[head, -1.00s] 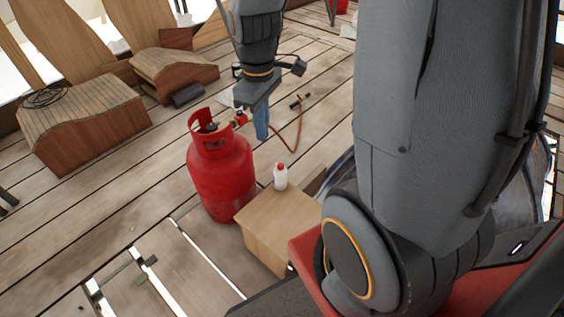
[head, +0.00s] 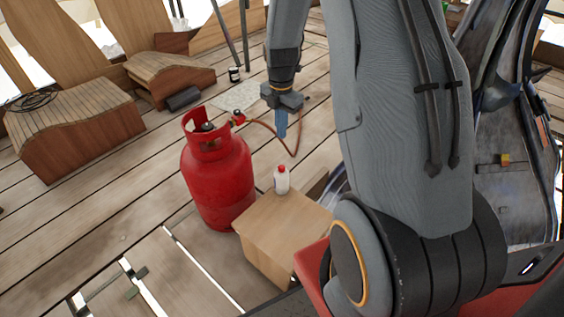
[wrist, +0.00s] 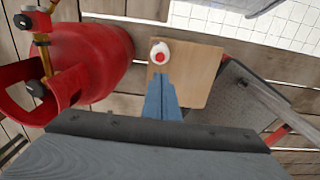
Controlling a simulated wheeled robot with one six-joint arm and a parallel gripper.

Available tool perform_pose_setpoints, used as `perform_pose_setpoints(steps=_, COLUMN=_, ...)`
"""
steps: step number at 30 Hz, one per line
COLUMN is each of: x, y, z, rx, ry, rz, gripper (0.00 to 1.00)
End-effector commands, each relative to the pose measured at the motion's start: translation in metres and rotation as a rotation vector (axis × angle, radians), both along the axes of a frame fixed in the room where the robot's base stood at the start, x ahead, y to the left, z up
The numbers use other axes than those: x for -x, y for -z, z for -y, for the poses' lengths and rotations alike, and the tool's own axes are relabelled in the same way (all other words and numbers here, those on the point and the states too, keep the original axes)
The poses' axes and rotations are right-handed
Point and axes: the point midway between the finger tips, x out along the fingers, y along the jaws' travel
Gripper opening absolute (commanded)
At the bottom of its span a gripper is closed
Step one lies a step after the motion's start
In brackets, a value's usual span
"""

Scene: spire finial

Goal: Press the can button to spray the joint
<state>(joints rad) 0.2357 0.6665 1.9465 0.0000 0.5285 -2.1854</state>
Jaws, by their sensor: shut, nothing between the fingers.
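A small white can with a red top (head: 281,181) stands upright on a light wooden box (head: 285,222). In the wrist view the can (wrist: 160,53) is just beyond the fingertips, its red button facing the camera. My gripper (head: 280,135) has its blue fingers shut together with nothing between them, pointing down above the can. In the wrist view the fingers (wrist: 158,88) reach toward the can with a small gap in the picture. The red gas cylinder (head: 217,180) stands left of the box. A brass fitting with a red part (wrist: 40,45) shows at its top.
A brown hose (head: 296,145) runs from the cylinder's fitting behind my gripper. Wooden benches (head: 75,125) stand at the back left. The plank floor has open slots at the front left. A dark panel (wrist: 235,105) lies right of the box.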

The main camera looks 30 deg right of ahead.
Motion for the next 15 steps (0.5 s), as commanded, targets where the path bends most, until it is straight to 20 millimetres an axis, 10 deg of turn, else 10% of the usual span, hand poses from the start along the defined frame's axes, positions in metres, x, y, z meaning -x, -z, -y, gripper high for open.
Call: perform_pose_setpoints(steps=15, x=-0.0002, y=0.0104, z=0.0009, rx=0.0, ry=-0.011, rz=-0.002, gripper=0.0)
